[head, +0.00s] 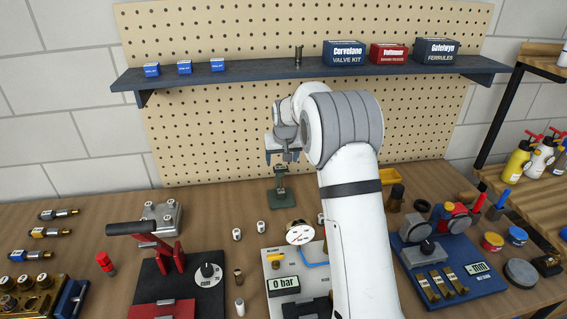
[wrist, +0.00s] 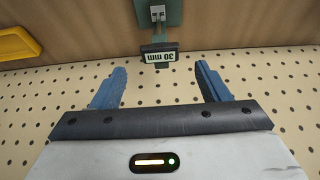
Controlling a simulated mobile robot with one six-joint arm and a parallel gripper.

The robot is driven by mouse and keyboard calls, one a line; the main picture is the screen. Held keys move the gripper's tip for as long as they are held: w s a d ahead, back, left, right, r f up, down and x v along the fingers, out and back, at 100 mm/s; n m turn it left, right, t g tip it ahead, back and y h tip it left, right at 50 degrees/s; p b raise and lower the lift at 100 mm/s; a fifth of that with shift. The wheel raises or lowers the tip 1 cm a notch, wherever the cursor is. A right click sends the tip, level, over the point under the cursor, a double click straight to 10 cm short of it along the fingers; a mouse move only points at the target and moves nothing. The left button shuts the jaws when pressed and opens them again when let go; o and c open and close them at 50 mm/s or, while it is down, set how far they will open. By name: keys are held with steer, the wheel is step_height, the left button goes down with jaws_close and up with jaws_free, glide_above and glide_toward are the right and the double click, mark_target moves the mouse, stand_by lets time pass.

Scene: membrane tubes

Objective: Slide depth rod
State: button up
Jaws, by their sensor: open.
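A small green depth stand (head: 281,196) stands at the back of the bench near the pegboard. In the wrist view its green base (wrist: 158,12) is at the top, and a dark block with a "30 mm" label (wrist: 160,57) sits on its post. My gripper (head: 284,155) is above the stand in the head view. In the wrist view my gripper (wrist: 162,82) is open, its two blue fingers apart, with the labelled block beyond and between the fingertips. No contact shows. The rod itself is too small to make out clearly.
A shelf (head: 250,76) with boxes runs above. A yellow bin (head: 389,176) stands right of my arm. A black press fixture (head: 178,285) is at front left, a gauge block (head: 290,270) in the middle, a blue fixture (head: 448,285) at right.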

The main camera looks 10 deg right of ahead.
mark_target(281, 168)
steer(key=shift+p+x, duration=0.4)
steer(key=shift+x, duration=1.85)
steer(key=shift+c, duration=0.2)
